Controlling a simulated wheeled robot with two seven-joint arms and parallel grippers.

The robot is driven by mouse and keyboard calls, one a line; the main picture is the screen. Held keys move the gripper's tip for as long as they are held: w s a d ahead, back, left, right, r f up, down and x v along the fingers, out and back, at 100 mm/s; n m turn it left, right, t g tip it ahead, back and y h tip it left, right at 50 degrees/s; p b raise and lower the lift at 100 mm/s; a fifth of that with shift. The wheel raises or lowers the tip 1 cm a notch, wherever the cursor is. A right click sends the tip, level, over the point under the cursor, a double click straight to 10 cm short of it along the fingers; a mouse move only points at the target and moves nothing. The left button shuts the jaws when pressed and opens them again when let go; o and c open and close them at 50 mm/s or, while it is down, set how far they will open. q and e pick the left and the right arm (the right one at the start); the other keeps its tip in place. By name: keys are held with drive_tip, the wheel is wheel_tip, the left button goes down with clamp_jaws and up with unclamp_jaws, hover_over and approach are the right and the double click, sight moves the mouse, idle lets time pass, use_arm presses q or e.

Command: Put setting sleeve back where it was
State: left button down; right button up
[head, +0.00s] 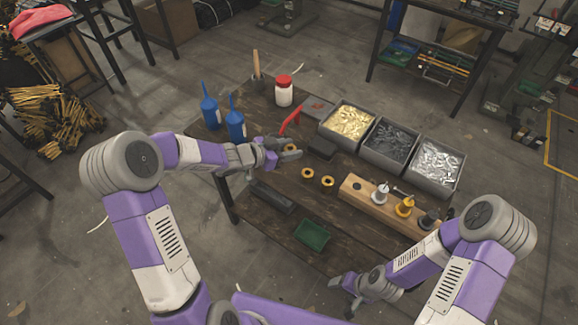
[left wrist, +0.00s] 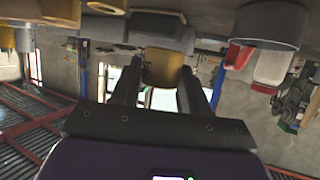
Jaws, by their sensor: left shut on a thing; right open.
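My left gripper (head: 287,154) is shut on a yellow setting sleeve (left wrist: 165,68), which sits between the two fingers in the left wrist view. In the head view the fingers partly cover this sleeve (head: 291,147), beside the red-handled press (head: 290,121). Whether it touches the table is hard to tell. Two similar yellow sleeves with dark centres, a nearer one (head: 307,173) and another (head: 327,181), stand on the table to the right. A wooden block (head: 362,196) holds white, yellow and dark pieces. My right gripper (head: 343,296) is open and empty near the table's front edge.
Grey bins hold brass (head: 348,122), dark (head: 388,144) and silver (head: 438,164) parts. Blue bottles (head: 235,124) and a red-lidded jar (head: 284,92) stand at the back left. A green tray (head: 312,235) and a dark bar (head: 270,196) lie in front.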

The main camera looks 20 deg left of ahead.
sight(289, 168)
use_arm(q)
drive_tip(key=shift+f+b, duration=1.2)
drive_tip(key=shift+f, duration=1.6)
drive_tip(key=shift+f, duration=0.2)
drive_tip(key=c, duration=0.8)
unclamp_jaws()
drive_tip(key=shift+c, duration=0.2)
